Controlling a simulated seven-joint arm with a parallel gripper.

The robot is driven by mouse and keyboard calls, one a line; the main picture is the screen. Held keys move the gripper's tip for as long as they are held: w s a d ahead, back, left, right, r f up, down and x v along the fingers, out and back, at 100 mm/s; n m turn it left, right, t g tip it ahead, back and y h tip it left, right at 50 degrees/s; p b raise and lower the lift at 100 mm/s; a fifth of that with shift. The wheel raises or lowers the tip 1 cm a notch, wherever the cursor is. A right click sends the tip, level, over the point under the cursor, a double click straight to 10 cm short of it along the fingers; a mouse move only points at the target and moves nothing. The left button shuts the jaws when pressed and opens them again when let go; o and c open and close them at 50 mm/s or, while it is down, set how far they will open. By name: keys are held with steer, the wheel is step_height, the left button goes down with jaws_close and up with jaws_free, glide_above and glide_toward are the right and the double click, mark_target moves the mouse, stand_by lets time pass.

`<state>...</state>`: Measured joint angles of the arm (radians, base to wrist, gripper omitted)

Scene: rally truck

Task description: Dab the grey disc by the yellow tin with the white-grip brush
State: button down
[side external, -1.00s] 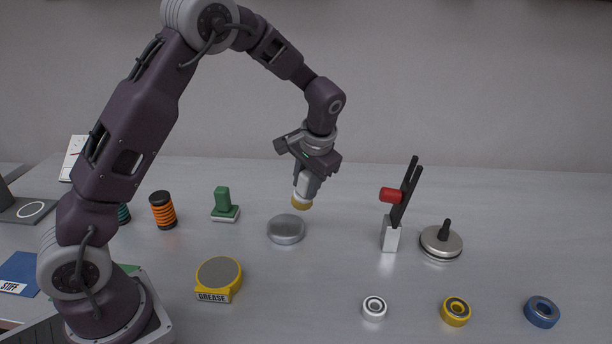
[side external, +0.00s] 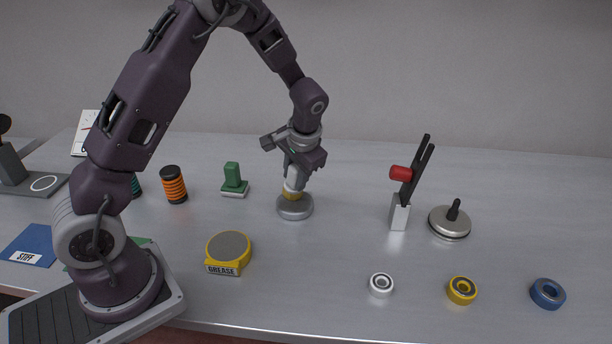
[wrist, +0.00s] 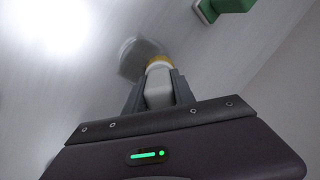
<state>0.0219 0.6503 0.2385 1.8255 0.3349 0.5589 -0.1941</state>
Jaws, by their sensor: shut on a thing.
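The grey disc (side external: 295,208) lies on the bench, behind and to the right of the yellow tin marked GREASE (side external: 228,252). My gripper (side external: 296,178) is above the disc, shut on the white grip of a brush (side external: 291,187). The brush points down, and its yellowish tip is at the disc's top and appears to touch it. In the wrist view, the white grip (wrist: 158,88) sits between my fingers, and the yellowish end overlaps the edge of the grey disc (wrist: 136,58). The exact contact is hidden.
A green-handled block (side external: 233,181) and an orange-black spring (side external: 173,185) stand to the left. A stand with a red part (side external: 400,173) and a knobbed metal disc (side external: 450,222) are to the right. White (side external: 381,285), yellow (side external: 461,290) and blue (side external: 547,293) rings lie in front.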

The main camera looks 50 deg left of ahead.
mark_target(290, 165)
steer(key=shift+s+a, duration=1.15)
steer(key=shift+w+d, duration=2.9)
steer(key=shift+d, duration=0.05)
step_height(290, 165, up, 8)
steer(key=shift+s+a, duration=0.1)
steer(key=shift+a, duration=0.05)
steer(key=s+a, duration=0.1)
steer(key=s+a+f, duration=0.1)
steer(key=s, duration=0.1)
steer(key=s+a, duration=0.1)
steer(key=a, duration=0.1)
steer(key=shift+s+f, duration=0.2)
steer(key=shift+f, duration=0.2)
steer(key=shift+d, duration=0.1)
steer(key=shift+f, duration=0.1)
steer(key=shift+f, duration=1.9)
